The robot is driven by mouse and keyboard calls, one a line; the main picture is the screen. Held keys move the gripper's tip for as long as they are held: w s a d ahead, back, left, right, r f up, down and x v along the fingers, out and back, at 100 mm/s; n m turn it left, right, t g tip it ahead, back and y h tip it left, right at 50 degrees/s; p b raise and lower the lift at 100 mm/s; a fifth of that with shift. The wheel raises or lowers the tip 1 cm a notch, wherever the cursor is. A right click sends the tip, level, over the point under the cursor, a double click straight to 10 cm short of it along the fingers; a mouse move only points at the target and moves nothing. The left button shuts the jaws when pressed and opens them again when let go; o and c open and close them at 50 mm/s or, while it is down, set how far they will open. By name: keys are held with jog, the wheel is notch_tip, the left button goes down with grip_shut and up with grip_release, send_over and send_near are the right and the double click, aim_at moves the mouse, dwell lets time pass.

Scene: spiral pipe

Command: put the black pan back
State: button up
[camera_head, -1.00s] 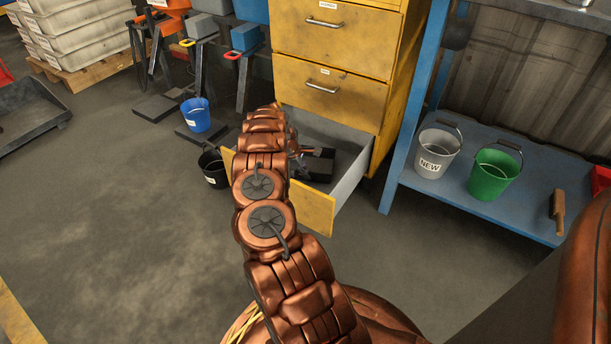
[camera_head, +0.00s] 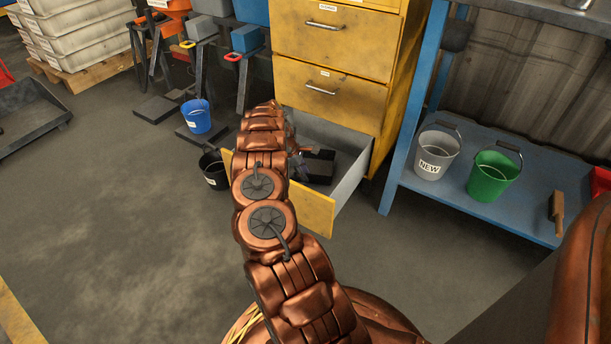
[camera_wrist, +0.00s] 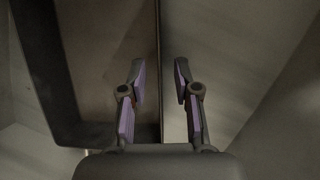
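A black pan-like object (camera_head: 319,166) lies in the open bottom drawer of the yellow cabinet. In the wrist view, a dark-rimmed shape that seems to be this pan (camera_wrist: 45,70) fills the left side, with a thin edge running down the middle. My gripper (camera_wrist: 160,70) is open, its two fingers on either side of that thin edge. I cannot tell whether they touch it or how deep they are. In the head view my arm hides most of the gripper and part of the drawer.
The drawer (camera_head: 318,212) stands pulled out under the yellow cabinet (camera_head: 335,45). A black bucket (camera_head: 214,172) and a blue bucket (camera_head: 196,116) stand left of it. A blue shelf (camera_head: 450,195) on the right holds a grey bucket (camera_head: 436,153) and a green bucket (camera_head: 493,175).

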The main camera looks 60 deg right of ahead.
jog(key=p+v, duration=0.3)
jog(key=v, duration=0.7)
jog(key=shift+r, duration=0.2)
dwell(0.3)
